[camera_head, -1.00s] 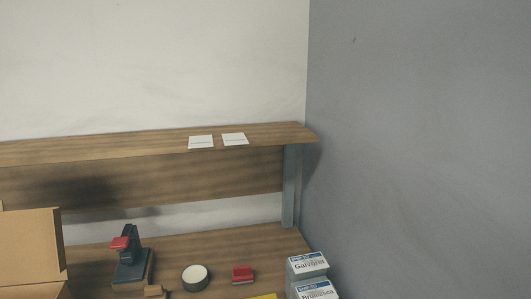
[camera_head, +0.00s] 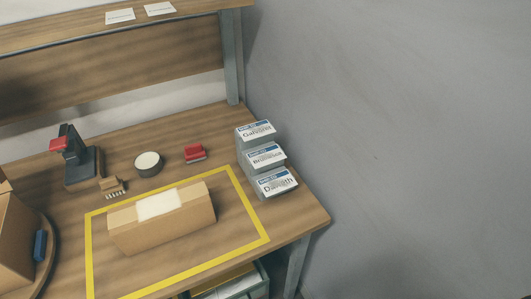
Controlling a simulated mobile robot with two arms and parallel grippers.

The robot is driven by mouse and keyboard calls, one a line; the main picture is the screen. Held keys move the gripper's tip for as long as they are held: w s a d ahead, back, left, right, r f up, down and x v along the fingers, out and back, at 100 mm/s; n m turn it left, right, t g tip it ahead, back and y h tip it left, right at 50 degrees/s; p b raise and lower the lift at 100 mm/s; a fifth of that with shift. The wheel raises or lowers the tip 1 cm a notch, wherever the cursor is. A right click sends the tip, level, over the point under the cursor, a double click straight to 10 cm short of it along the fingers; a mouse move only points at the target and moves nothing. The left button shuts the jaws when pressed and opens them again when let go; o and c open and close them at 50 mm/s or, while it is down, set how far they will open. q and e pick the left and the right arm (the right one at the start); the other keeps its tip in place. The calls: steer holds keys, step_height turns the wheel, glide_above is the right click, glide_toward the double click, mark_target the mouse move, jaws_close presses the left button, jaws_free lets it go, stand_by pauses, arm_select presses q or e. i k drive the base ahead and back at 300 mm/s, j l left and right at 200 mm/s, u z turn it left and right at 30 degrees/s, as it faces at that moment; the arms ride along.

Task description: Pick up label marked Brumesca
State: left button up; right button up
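The Brumesca label (camera_head: 266,155) is a white card with a blue strip, in the middle tier of a grey stepped holder (camera_head: 246,160) at the right end of the table. The label marked Galvaret (camera_head: 256,131) is in the tier behind and above it. A third label (camera_head: 277,182), whose name seems to read Daneth, is in the front, lowest tier. All three face up, tilted toward me. Neither of my grippers shows in the view.
A cardboard box (camera_head: 185,216) with a white top patch lies inside a yellow taped outline (camera_head: 250,205). A round tin (camera_head: 149,164), red block (camera_head: 195,153), brush (camera_head: 112,186) and black-and-red tool (camera_head: 76,160) stand behind it. A grey wall (camera_head: 400,130) rises at the right.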

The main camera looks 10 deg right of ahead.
mark_target(260, 158)
steer(key=j+z, duration=0.1)
steer(key=z, duration=0.35)
steer(key=k+j+z, duration=0.1)
steer(key=z, duration=0.35)
steer(key=j+z, duration=0.1)
steer(key=z, duration=0.3)
steer(key=k+z, duration=0.15)
steer(key=z, duration=0.3)
steer(key=k+j, duration=0.1)
steer(key=k+z, duration=0.05)
steer(key=k, duration=0.05)
